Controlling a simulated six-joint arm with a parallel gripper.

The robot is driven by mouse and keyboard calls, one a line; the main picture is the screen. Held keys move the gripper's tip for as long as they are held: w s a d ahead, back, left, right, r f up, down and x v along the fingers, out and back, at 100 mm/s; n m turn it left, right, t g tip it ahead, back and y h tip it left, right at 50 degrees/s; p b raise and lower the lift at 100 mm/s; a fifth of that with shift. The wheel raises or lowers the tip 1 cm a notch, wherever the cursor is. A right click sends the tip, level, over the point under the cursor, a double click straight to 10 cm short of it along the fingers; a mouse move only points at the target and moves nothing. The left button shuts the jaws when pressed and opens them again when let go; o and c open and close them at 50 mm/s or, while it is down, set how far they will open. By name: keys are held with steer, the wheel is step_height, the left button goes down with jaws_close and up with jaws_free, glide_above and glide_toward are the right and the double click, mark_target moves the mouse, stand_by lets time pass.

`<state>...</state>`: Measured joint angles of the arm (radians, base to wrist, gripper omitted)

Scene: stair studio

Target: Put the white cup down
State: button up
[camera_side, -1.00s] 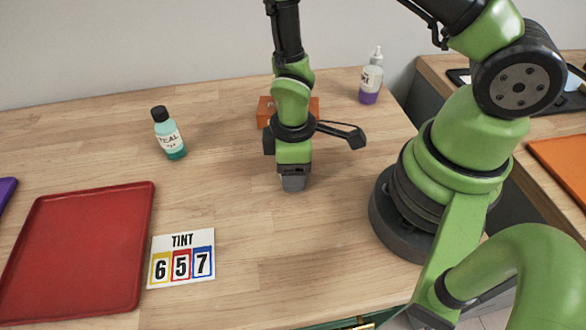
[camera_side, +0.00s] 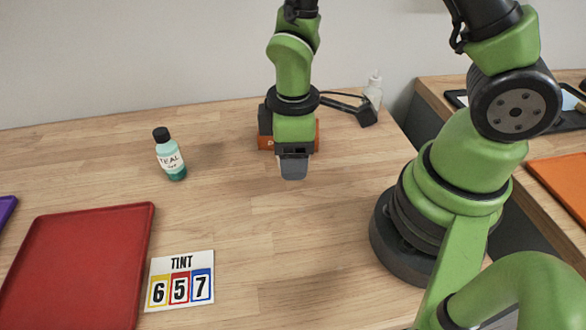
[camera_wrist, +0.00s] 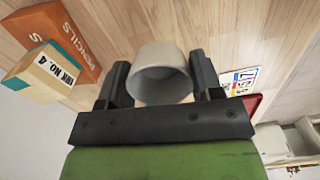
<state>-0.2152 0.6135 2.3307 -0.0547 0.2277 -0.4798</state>
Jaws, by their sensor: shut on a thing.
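The white cup (camera_wrist: 163,75) sits between the two dark fingers of my gripper (camera_wrist: 163,82) in the wrist view, its rim towards the camera. The fingers are shut on its sides. In the side view my gripper (camera_side: 293,168) points down and hangs above the wooden table, in front of an orange box. A grey shape shows at its tip there, and I cannot tell cup from fingers in it.
The orange pencils box (camera_wrist: 55,37) and an ink box (camera_wrist: 43,73) stand beside the gripper. A teal bottle (camera_side: 170,155), a red tray (camera_side: 75,265) and a number card (camera_side: 180,281) are to the left. A dropper bottle (camera_side: 374,90) is behind. The table's front middle is clear.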

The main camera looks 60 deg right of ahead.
steer(key=shift+w+r, duration=0.15)
steer(key=shift+r, duration=0.3)
steer(key=shift+w+r, duration=0.15)
steer(key=shift+w, duration=0.2)
steer(key=n, duration=0.2)
glide_above(227, 168)
step_height(227, 168, down, 10)
steer(key=shift+r, duration=0.25)
steer(key=shift+f, duration=0.15)
steer(key=o, duration=0.9)
